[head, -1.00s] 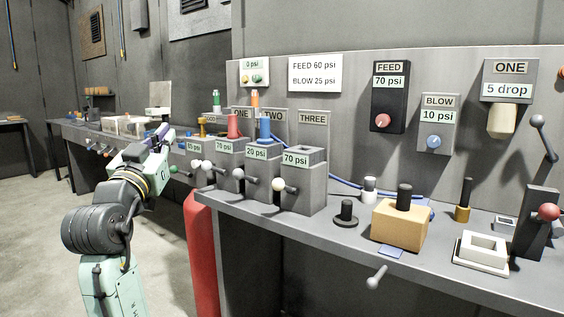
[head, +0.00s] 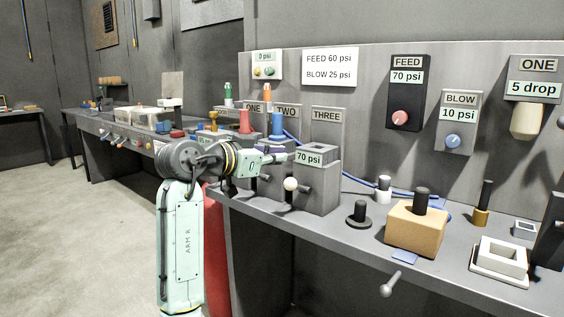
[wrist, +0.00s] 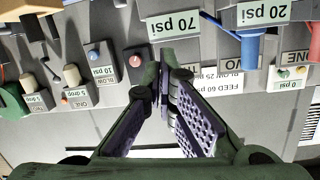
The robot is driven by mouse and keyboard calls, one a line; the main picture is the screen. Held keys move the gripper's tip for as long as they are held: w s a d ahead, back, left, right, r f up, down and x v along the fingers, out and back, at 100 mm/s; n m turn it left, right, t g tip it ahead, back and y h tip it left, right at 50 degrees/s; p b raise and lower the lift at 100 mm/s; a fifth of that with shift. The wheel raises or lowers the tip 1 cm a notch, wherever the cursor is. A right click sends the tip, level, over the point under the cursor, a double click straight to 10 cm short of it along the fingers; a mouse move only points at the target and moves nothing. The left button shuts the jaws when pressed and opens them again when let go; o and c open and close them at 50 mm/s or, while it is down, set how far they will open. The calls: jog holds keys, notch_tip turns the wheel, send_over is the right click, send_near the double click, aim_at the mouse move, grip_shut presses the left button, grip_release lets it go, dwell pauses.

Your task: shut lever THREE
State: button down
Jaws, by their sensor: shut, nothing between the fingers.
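Block THREE (head: 318,190) is a grey box on the bench with a "THREE" plate behind it and a "70 psi" label on its upper front. Its lever (head: 291,184) has a cream ball knob and sticks out from the block's front. My gripper (head: 291,157) is shut and empty, just above that knob and left of the "70 psi" label. I cannot tell whether it touches the block. In the wrist view, upside down, my closed fingers (wrist: 163,92) point toward the "70 psi" label (wrist: 172,23); the lever does not show there.
Blocks ONE and TWO stand left of block THREE, partly hidden by my arm. A blue funnel-like piece (head: 277,125) sits on block TWO. To the right are a black peg (head: 359,213), a tan block (head: 415,230) and a white square tray (head: 500,260). A lever (head: 390,285) juts from the bench front.

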jog(key=p, duration=0.3)
send_over(292, 183)
jog(key=w+d, duration=0.1)
jog(key=d, duration=0.1)
jog(key=f, duration=0.2)
jog(key=a+f, duration=0.1)
jog(key=shift+s+a+f, duration=0.15)
jog(key=shift+s+f, duration=0.05)
jog(key=shift+f, duration=0.2)
jog(key=shift+s+a+f, duration=0.25)
jog(key=shift+f, duration=0.35)
jog(key=shift+f, duration=0.15)
jog(key=shift+s+a+f+t+h+b, duration=0.2)
jog(key=shift+f+t+h+b, duration=0.1)
jog(key=shift+b, duration=0.6)
